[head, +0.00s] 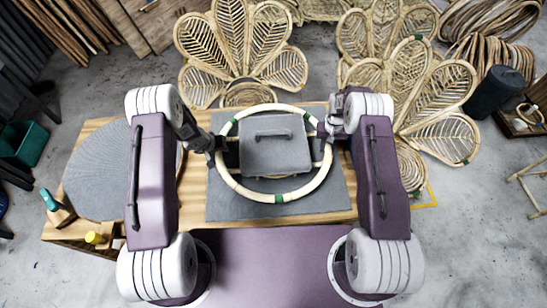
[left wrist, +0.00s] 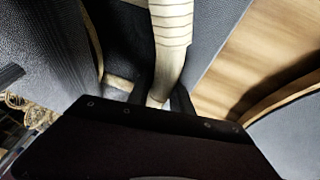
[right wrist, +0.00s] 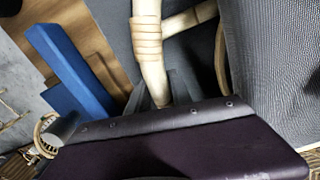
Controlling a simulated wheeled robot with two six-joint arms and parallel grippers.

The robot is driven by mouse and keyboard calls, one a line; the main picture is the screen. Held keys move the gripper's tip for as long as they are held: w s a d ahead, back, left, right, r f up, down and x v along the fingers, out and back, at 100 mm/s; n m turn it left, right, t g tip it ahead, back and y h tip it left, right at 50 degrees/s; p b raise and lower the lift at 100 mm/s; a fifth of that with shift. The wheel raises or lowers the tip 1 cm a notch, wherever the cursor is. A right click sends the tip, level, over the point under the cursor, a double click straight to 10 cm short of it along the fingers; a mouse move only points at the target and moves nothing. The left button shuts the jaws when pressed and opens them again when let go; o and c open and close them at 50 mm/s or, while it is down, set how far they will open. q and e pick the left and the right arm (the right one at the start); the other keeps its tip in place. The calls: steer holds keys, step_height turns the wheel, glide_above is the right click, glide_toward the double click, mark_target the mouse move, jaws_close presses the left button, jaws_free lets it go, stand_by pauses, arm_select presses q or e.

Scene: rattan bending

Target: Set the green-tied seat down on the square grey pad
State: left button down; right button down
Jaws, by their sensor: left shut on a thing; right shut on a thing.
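The green-tied seat is a pale rattan ring (head: 247,192) with green ties and bars across it, over the square grey pad (head: 232,210) in the head view. The gap below it, if any, is hard to judge. My left gripper (head: 221,143) is shut on its left side, and my right gripper (head: 326,133) is shut on its right side. The wrist views show the seat's cane-wrapped pole between the fingers, in the left wrist view (left wrist: 171,35) and the right wrist view (right wrist: 147,40). A grey block with a handle (head: 275,157) shows inside the ring.
The wooden table (head: 193,190) carries a round grey woven disc (head: 95,175) at left. A teal-handled tool (head: 55,203) and a yellow item (head: 95,238) are at its front left. Petal-shaped rattan chair backs (head: 240,45) stand behind. A blue block (right wrist: 70,70) shows in the right wrist view.

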arm_select(q)
steer(key=shift+f+b, duration=0.35)
steer(key=shift+f, duration=0.25)
arm_select(e)
steer(key=shift+f, duration=0.6)
arm_select(q)
steer(key=c, duration=1.1)
jaws_free()
steer(key=shift+r, duration=0.15)
steer(key=shift+c, duration=0.2)
arm_select(e)
steer(key=c, duration=1.1)
jaws_free()
steer(key=shift+r, duration=0.15)
steer(key=shift+c, duration=0.2)
step_height(320, 180, up, 12)
steer(key=shift+a, duration=0.1)
arm_select(q)
steer(key=v, duration=1.2)
